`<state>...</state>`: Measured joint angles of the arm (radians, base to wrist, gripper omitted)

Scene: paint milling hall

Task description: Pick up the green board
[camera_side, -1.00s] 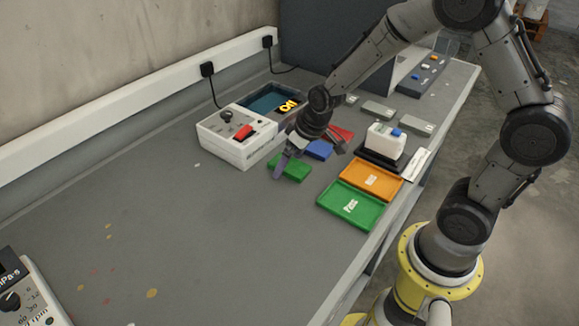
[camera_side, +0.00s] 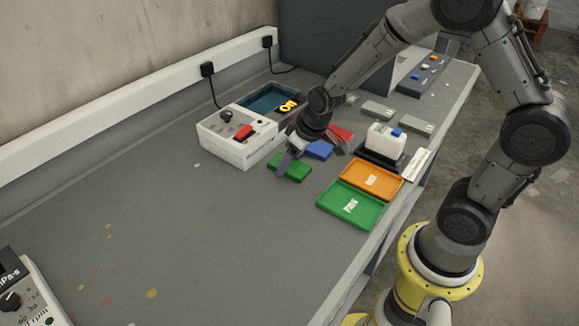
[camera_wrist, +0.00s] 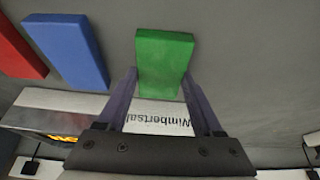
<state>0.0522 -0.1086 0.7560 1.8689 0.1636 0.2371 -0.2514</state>
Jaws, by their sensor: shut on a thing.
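The green board (camera_side: 290,168) is a small flat block at the near left end of a row of boards. In the wrist view the green board (camera_wrist: 165,52) stands between the two fingertips of my gripper (camera_wrist: 160,78), which are closed on its sides near its lower end. In the side view my gripper (camera_side: 287,160) reaches down to the board, with a finger against it. The board appears at bench height; I cannot tell whether it is clear of the surface.
A blue board (camera_side: 319,150) and a red board (camera_side: 341,134) lie beyond it. A white instrument (camera_side: 238,150) stands close on the left. A green tray (camera_side: 329,200) and an orange tray (camera_side: 353,173) lie to the right. The bench's left middle is mostly clear.

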